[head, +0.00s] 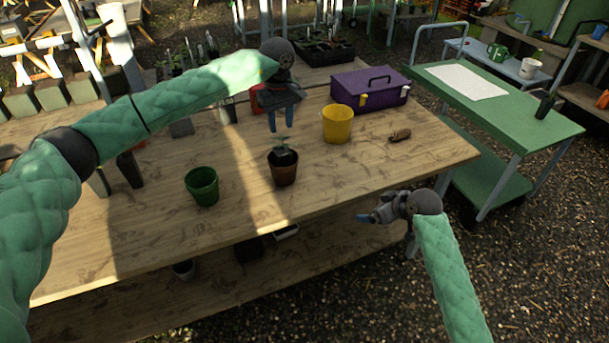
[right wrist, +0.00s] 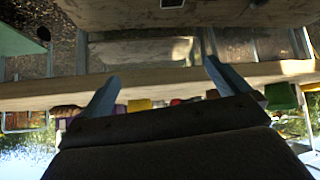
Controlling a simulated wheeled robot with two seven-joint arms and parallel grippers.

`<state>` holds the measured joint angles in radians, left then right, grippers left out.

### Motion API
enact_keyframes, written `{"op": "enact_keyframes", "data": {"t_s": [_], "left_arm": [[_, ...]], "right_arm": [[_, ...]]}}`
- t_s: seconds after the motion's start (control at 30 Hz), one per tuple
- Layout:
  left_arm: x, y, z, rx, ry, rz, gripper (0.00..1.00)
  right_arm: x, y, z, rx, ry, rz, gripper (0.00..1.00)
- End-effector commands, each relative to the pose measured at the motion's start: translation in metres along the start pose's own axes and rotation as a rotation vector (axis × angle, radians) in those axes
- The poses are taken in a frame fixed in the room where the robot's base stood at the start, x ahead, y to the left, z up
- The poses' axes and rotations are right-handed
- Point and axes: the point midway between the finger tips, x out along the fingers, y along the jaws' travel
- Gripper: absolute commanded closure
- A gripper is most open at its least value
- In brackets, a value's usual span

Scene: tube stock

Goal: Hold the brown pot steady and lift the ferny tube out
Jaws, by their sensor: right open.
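The brown pot (head: 284,173) stands upright on the wooden table in the head view. A dark tube (head: 283,156) with a small green leafy plant (head: 282,143) sits in its top. My left gripper (head: 285,122) hangs above and just behind the plant, fingers pointing down, apart from the pot; whether its fingers are parted is hard to tell. My right gripper (head: 364,217) is off the table's front edge, to the right of the pot and apart from it. In the right wrist view its two fingers (right wrist: 165,90) are spread with nothing between them.
A green pot (head: 202,187) stands left of the brown pot. A yellow pot (head: 338,124), a purple toolbox (head: 370,90) and a small brown object (head: 400,135) are behind and to the right. The table's front edge (head: 330,198) lies between my right gripper and the brown pot.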

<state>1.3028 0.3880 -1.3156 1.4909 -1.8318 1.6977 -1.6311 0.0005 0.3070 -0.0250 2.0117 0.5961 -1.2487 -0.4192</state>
Motion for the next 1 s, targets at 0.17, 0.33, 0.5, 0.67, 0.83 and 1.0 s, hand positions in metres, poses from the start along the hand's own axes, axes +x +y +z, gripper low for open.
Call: {"op": "enact_keyframes", "data": {"t_s": [0.17, 0.33, 0.5, 0.67, 0.83, 1.0], "left_arm": [[0.000, 0.000, 0.000, 0.000, 0.000, 0.000, 0.64], [0.000, 0.000, 0.000, 0.000, 0.000, 0.000, 0.64], [0.000, 0.000, 0.000, 0.000, 0.000, 0.000, 0.64], [0.000, 0.000, 0.000, 0.000, 0.000, 0.000, 0.64], [0.000, 0.000, 0.000, 0.000, 0.000, 0.000, 0.64], [0.000, 0.000, 0.000, 0.000, 0.000, 0.000, 0.64]], "right_arm": [[0.007, -0.005, -0.061, -0.039, 0.115, -0.017, 0.00], [0.035, -0.046, -0.112, -0.040, 0.223, -0.055, 0.00], [0.058, -0.089, -0.156, -0.036, 0.324, -0.098, 0.00], [0.069, -0.118, -0.180, -0.032, 0.382, -0.128, 0.00], [0.076, -0.129, -0.190, -0.030, 0.406, -0.140, 0.00], [0.091, -0.132, -0.197, -0.027, 0.407, -0.142, 0.00]]}}
